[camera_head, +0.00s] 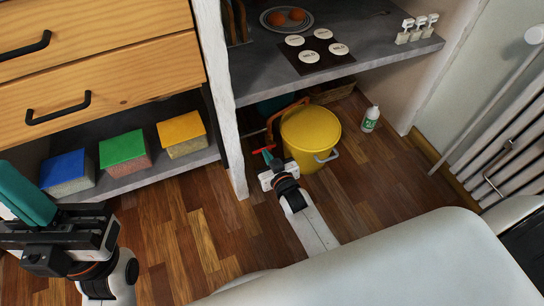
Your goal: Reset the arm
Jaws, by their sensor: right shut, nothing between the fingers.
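My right arm (312,222) reaches out over the floor from the lower middle. My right gripper (267,157) is shut and empty, with its teal fingers pointing away toward the space under the counter. It is just left of a yellow bucket (310,133); I cannot tell whether they touch. A thin red bar (262,150) shows right by the fingertips. My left gripper (26,196) is at the lower left edge, close to the camera, with its teal fingers partly cut off by the frame. Whether it is open is unclear.
The grey counter (385,52) holds a plate (286,18), a dark board (316,52) with white discs, and small white dispensers. Coloured sponge-like blocks (124,151) stand on a low shelf below wooden drawers. A green-white bottle (371,119) stands right of the bucket. The wooden floor (200,225) is mostly clear.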

